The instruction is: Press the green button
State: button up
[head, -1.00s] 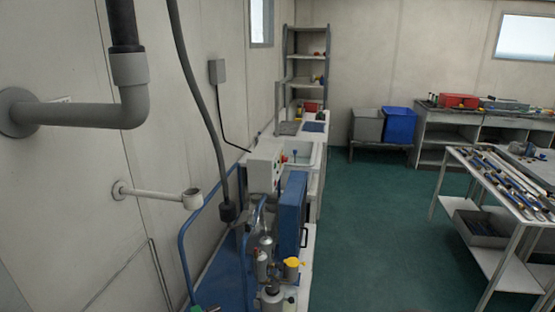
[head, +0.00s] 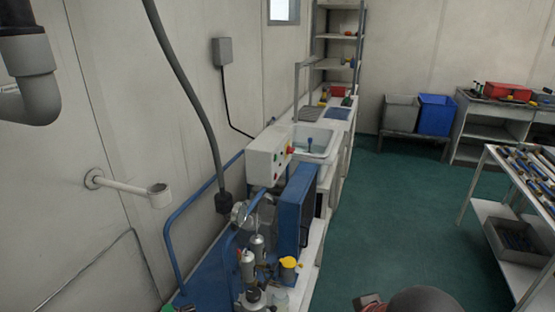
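A pale control box (head: 262,158) stands on the blue-framed machine by the left wall. Small buttons sit on its right-hand face. A tiny green spot, which looks like the green button (head: 277,168), is on that face below a red one (head: 290,150); both are seen at a steep angle and are too small to make out well. Dark rounded parts at the bottom edge, right of centre, look like my own arm. My gripper's fingers cannot be seen, and nothing of mine is near the box.
A blue panel (head: 294,208) and metal cylinders with a yellow cap (head: 289,262) stand in front of the box. A grey hose (head: 190,95) hangs beside it. A sink bench (head: 318,142) lies behind. Green floor (head: 395,215) is clear up to a tool cart (head: 500,205) at right.

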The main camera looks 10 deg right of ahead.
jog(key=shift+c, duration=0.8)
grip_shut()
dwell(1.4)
